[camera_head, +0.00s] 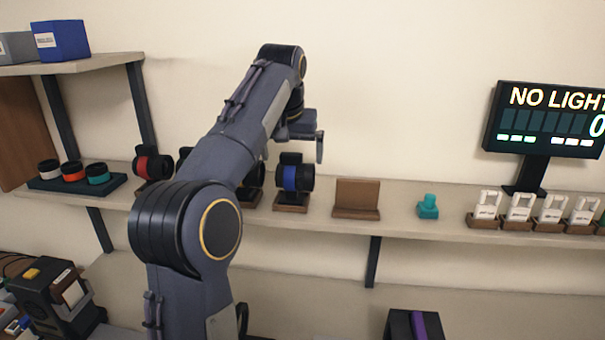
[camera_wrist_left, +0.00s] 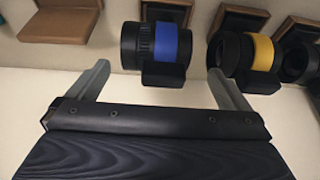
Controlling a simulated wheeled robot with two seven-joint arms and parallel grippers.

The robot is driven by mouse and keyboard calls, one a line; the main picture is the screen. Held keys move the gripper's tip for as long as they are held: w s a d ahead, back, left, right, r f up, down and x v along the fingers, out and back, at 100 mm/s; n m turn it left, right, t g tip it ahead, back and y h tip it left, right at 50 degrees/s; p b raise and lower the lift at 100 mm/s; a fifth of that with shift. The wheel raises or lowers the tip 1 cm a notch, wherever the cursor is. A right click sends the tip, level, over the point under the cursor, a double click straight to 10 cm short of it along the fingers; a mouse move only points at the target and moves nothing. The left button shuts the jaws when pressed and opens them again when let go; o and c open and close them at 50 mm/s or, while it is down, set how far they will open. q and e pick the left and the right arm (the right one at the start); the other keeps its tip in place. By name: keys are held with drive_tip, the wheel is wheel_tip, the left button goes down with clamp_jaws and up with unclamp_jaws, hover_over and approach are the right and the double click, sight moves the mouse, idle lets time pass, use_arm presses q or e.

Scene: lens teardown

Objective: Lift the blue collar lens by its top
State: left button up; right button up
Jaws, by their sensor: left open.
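The blue collar lens (camera_head: 290,178) lies on its side on a brown stand on the shelf, with a black block on top. In the left wrist view the lens (camera_wrist_left: 172,42) lies beyond and between the fingers, its black block nearest me. My left gripper (camera_head: 308,138) is open and empty, just above the lens in the head view. One finger hangs to the right of the lens top; the other is hidden there by my arm. Both fingers show in the left wrist view, apart from the lens. My right gripper is not in view.
A yellow collar lens (camera_wrist_left: 262,54) stands close beside the blue one. A red collar lens (camera_head: 150,164) is farther left, with others partly hidden by my arm. An empty brown stand (camera_head: 356,197) and a teal piece (camera_head: 428,206) are to the right. A dark screen (camera_head: 548,120) reads NO LIGHT.

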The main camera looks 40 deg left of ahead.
sight(295, 166)
use_arm(q)
drive_tip(key=x, duration=0.6)
drive_tip(key=shift+w+d+f, duration=0.2)
drive_tip(key=shift+c, duration=0.4)
drive_tip(key=shift+r, duration=0.1)
drive_tip(key=c, duration=1.2)
